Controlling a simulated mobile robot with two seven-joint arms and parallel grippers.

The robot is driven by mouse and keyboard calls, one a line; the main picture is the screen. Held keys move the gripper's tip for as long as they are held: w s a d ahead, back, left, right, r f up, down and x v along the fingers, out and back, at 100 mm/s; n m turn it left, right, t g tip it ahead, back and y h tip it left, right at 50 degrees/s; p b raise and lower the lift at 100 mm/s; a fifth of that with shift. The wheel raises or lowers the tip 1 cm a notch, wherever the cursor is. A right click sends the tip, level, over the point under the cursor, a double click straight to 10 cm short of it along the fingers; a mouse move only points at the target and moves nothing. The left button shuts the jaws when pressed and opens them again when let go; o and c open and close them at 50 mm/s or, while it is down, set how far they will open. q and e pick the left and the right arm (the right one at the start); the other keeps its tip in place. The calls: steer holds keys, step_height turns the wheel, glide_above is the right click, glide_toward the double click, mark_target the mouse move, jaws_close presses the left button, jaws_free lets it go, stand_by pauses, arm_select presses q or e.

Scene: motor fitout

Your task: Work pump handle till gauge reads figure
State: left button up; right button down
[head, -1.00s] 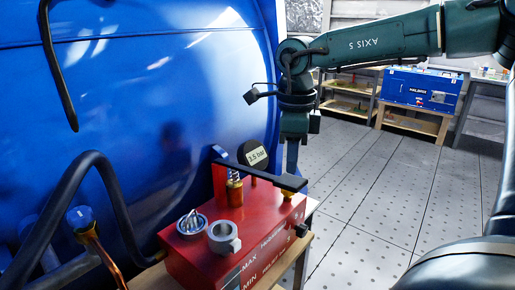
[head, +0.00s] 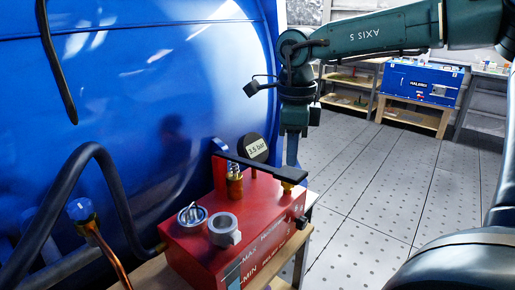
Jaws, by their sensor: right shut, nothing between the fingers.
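The red pump box (head: 215,255) stands on a wooden bench with a black handle bar (head: 258,168) across its top. The bar runs from near the brass fitting (head: 235,184) to its right end above a brass piece. A tag reading "3.5 bar" (head: 257,149) is on a dark round disc behind the bar; no gauge needle can be read. My right gripper (head: 292,160) points down, shut and empty, at the right end of the bar; I cannot tell whether it touches. My left gripper is not in view.
A large blue tank (head: 150,90) fills the left. Black hoses (head: 112,185) and a copper pipe with a blue cap (head: 82,210) stand at the front left. A blue case (head: 420,82) sits on a bench at the back right. The tiled floor (head: 390,190) is clear.

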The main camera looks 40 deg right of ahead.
mark_target(288, 171)
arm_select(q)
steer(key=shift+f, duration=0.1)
